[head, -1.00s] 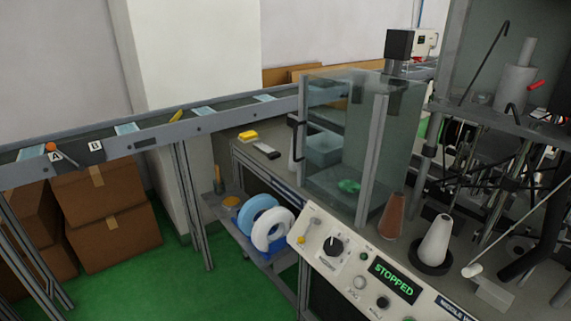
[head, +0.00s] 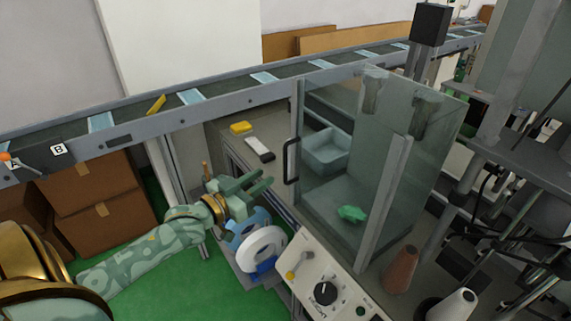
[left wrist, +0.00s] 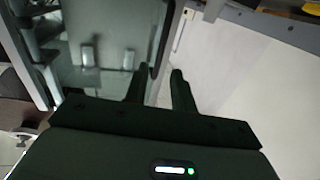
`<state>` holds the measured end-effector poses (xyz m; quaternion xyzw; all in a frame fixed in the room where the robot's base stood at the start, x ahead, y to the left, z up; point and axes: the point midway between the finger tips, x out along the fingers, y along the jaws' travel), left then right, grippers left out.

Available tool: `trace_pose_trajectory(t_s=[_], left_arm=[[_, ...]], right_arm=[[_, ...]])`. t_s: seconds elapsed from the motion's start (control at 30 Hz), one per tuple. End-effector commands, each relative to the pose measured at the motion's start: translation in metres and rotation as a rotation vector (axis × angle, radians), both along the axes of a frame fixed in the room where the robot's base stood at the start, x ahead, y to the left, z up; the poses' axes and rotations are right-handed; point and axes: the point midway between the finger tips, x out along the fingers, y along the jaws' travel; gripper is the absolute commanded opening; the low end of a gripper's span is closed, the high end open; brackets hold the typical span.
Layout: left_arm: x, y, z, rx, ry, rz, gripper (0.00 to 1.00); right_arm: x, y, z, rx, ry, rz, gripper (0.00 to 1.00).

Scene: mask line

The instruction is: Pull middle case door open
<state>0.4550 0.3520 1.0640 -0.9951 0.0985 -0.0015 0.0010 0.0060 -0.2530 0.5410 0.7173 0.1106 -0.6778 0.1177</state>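The clear glass case (head: 345,205) stands on the bench in the head view. Its door has a black vertical handle (head: 291,162) on the left edge and looks shut. Inside are a pale tray (head: 326,150) and a green item (head: 352,214). My left gripper (head: 268,183) is open and empty, left of and a little below the handle, apart from it. In the left wrist view its two fingers (left wrist: 160,71) are spread, with a grey frame edge seen beyond them. My right gripper is not in view.
A conveyor (head: 215,105) runs behind the bench. A control panel (head: 325,288) is at the front, with a brown cone (head: 401,268) to its right. White and blue rings (head: 262,250) sit below my left gripper. Cardboard boxes (head: 105,210) stand at left.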

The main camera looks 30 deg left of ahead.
Motion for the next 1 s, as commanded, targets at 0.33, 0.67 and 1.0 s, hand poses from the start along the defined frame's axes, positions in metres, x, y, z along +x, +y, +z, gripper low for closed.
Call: trace_pose_trajectory(t_s=[0.33,0.67,1.0], left_arm=[[0.074,-0.014,-0.001,0.001,-0.001,0.001,0.26],[0.089,-0.017,0.000,0.001,0.002,0.000,0.26],[0.088,-0.017,0.000,0.001,0.002,0.000,0.00]], right_arm=[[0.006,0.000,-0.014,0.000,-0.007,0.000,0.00],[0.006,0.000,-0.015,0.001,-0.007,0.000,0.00],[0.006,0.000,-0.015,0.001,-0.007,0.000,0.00]])
